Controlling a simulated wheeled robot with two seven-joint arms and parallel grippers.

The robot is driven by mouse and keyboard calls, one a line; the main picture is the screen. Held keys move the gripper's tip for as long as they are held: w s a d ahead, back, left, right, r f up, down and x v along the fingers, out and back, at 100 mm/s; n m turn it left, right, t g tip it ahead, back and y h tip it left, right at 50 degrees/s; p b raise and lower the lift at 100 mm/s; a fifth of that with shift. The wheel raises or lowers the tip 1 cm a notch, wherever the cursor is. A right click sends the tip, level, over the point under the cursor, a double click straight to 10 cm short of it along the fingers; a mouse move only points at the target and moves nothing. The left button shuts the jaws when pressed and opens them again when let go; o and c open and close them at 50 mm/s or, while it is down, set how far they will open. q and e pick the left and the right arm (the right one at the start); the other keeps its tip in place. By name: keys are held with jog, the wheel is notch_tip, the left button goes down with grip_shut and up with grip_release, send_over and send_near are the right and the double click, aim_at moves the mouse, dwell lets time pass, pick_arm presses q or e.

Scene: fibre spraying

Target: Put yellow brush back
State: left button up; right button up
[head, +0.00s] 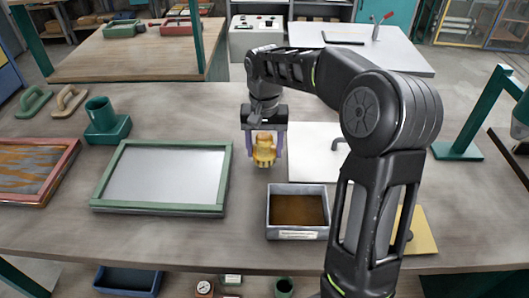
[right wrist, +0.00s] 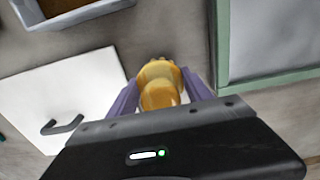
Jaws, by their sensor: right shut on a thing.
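The yellow brush (head: 264,150) is held upright between the fingers of my right gripper (head: 265,146), which is shut on it. In the head view it hangs over the table between the green-framed tray and the white board, just behind the grey bin. The brush also shows in the right wrist view (right wrist: 162,84), between the purple fingers of my gripper (right wrist: 160,95). A green cup-shaped holder (head: 103,120) stands empty-looking at the back left. My left gripper is not in view.
A green-framed tray (head: 107,180) lies left of the brush. A grey bin with brown contents (head: 297,233) stands in front. A white board with a handle (head: 310,140) lies to the right. A red-framed tray (head: 66,170) is far left. A green stand (head: 457,151) rises at right.

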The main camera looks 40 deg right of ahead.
notch_tip(320, 180, down, 2)
jog(key=shift+f, duration=0.15)
jog(key=o, duration=1.2)
